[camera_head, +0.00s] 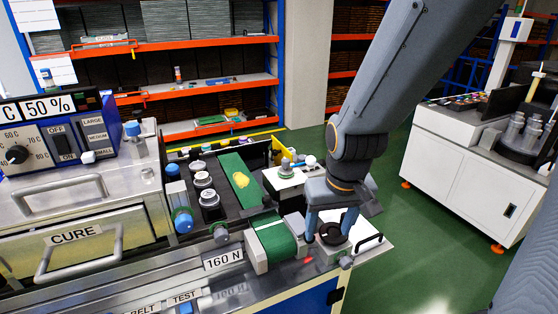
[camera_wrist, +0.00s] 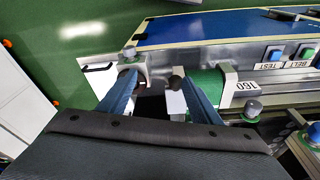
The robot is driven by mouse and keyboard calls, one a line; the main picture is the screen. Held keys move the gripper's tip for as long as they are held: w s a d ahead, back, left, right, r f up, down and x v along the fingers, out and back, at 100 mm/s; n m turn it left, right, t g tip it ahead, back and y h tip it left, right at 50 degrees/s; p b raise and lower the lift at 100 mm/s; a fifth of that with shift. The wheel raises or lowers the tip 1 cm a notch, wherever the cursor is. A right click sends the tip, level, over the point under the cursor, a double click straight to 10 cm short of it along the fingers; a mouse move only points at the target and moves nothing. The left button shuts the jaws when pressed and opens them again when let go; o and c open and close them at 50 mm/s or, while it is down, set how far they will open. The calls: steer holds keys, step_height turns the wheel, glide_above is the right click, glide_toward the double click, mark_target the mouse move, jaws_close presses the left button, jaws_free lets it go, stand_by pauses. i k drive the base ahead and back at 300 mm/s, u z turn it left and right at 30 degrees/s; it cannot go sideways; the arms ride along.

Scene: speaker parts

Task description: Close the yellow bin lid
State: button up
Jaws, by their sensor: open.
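My gripper (camera_head: 331,232) points down over the front end of the machine, with its two blue fingers apart. A dark round part (camera_head: 331,236) shows between and below the fingers; I cannot tell whether they touch it. The wrist view also shows my gripper (camera_wrist: 154,82) open, with no object clearly held. A yellow edge (camera_head: 277,145) shows behind the machine, left of my arm and well away from my gripper. It may belong to the yellow bin, but most of it is hidden. I cannot make out a lid or its position.
A green belt (camera_head: 231,172) carries a yellow piece (camera_head: 241,180). The CURE oven (camera_head: 85,238) with a bar handle stands at the left. Orange-edged shelves (camera_head: 205,87) are at the back. A white cabinet (camera_head: 458,168) stands right, with clear green floor (camera_head: 425,240) before it.

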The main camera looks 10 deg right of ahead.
mark_target(279, 151)
steer(key=z, duration=0.3)
steer(key=k, duration=1.15)
steer(key=z, duration=0.85)
steer(key=i, duration=1.3)
steer(key=u, duration=1.1)
steer(key=i, duration=0.45)
steer(key=u, duration=0.55)
